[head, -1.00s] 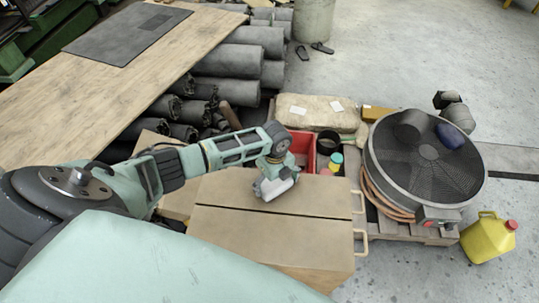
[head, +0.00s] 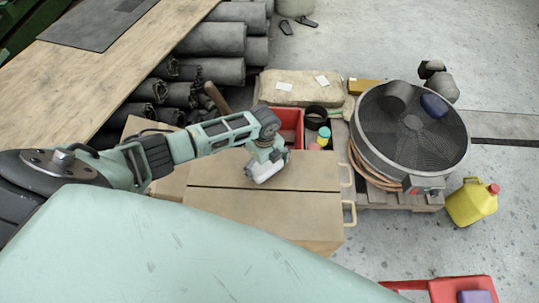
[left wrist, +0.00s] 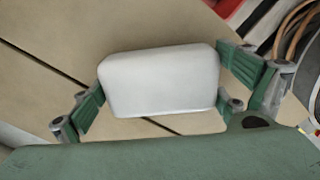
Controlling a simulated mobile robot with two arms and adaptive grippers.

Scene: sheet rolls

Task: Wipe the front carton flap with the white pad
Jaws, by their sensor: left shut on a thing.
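The brown carton (head: 323,215) has two closed top flaps with a dark seam between them. The front flap (head: 240,206) is on my side of the seam and bare in the head view. My left gripper (head: 266,164) is shut on the white pad (head: 264,174), which is over the far flap (head: 311,174), just beyond the seam. In the left wrist view the pad (left wrist: 160,80) sits between the green fingers, with the seam partly hidden behind it. I cannot tell whether the pad touches the cardboard. My right gripper is not in view.
Behind the carton are a red crate (head: 291,118), a black pot (head: 316,117) and a stone-like block (head: 298,88). A red tray (head: 443,290) is at lower right.

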